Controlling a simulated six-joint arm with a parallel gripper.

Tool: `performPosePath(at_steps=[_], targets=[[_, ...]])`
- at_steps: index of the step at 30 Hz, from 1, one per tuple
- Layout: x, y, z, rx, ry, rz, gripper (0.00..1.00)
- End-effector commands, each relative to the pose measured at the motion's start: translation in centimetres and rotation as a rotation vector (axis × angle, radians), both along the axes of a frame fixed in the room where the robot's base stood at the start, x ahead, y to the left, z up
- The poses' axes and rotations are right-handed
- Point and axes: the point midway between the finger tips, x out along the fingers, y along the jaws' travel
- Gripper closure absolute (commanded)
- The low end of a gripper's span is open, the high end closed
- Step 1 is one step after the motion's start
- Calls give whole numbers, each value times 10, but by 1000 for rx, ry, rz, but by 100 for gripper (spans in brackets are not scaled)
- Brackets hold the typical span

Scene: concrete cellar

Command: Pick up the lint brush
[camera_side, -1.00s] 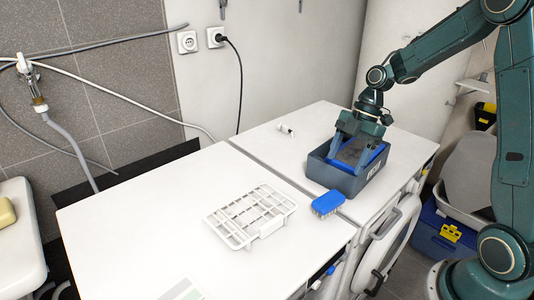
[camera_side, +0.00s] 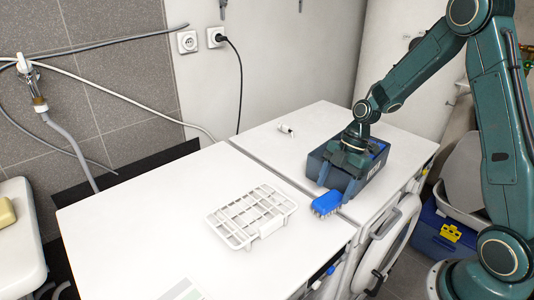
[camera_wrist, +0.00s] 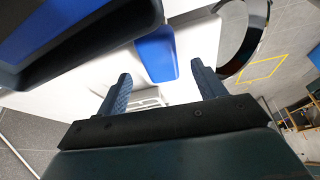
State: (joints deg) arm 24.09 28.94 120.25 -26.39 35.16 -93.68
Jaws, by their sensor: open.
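The lint brush (camera_side: 326,205) appears to be the blue item with pale bristles, lying on the white worktop in front of the dark bin. In the wrist view its smooth blue face (camera_wrist: 157,56) shows between my two fingers, partly cut off by the bin's edge. My gripper (camera_side: 338,183) is open and empty, with its fingers pointing down in front of the bin, just behind and above the brush. The wrist view shows the fingers (camera_wrist: 160,76) spread to either side of the brush. I cannot tell whether a finger touches it.
The dark grey-blue bin (camera_side: 373,172), with blue inside, stands right behind the brush and also fills the upper left of the wrist view (camera_wrist: 95,50). A white rack (camera_side: 236,226) lies left of the brush. A small white item (camera_side: 286,130) lies farther back. The left worktop is mostly clear.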

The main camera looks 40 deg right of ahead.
Motion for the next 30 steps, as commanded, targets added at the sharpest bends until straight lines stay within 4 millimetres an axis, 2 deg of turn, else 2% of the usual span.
performPosePath(at_steps=[12,29,30], targets=[[0,15,-40,0,1,-1,31],[1,16,-43,-1,0,0,31],[1,16,-43,-1,0,0,35]])
